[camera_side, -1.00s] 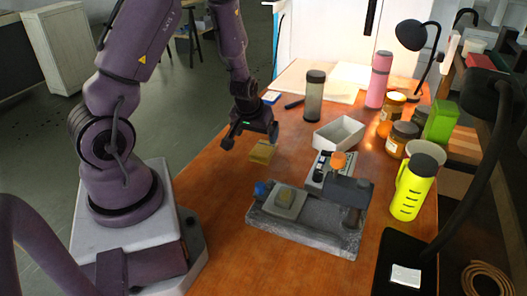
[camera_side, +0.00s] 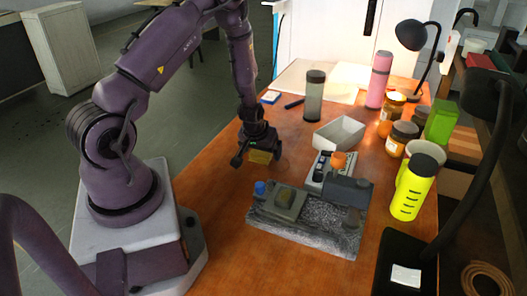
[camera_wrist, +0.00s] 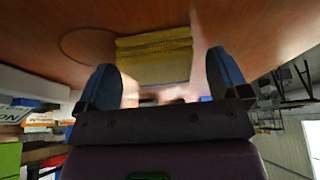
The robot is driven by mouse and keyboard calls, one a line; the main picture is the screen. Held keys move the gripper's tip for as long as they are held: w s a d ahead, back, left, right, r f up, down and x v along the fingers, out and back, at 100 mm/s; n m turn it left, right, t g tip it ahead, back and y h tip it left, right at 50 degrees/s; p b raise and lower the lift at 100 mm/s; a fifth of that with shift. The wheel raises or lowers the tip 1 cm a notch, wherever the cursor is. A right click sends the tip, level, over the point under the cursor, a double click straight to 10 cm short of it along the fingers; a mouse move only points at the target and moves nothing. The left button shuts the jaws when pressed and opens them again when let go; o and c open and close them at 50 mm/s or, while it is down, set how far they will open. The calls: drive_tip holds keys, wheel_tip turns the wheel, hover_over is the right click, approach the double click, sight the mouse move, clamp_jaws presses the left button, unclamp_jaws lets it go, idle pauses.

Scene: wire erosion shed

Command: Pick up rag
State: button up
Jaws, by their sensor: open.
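The rag is a folded yellow-tan cloth (camera_side: 261,157) on the orange-brown table, towards its left edge. In the wrist view the rag (camera_wrist: 155,60) shows as a stacked, layered block beyond the fingertips and between their lines. My gripper (camera_side: 257,161) points down over the rag, with a finger on either side of it in the side view. In the wrist view my gripper (camera_wrist: 164,75) has its two blue-grey fingers spread wide, with nothing held. The side view hides the rag's upper part behind the gripper. I cannot tell whether a finger touches it.
A grey vise-like fixture (camera_side: 330,232) stands in front and to the right. A white open tray (camera_side: 340,134), a grey bottle (camera_side: 314,96) and a yellow bottle (camera_side: 412,188) stand farther right. Bare table lies in front of the rag.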

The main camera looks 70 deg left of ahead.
drive_tip(key=c, duration=1)
drive_tip(key=shift+r, duration=0.15)
wheel_tip(320, 180, up, 10)
drive_tip(key=o, duration=0.4)
drive_tip(key=c, duration=0.3)
drive_tip(key=shift+d, duration=0.1)
drive_tip(key=shift+c, duration=0.2)
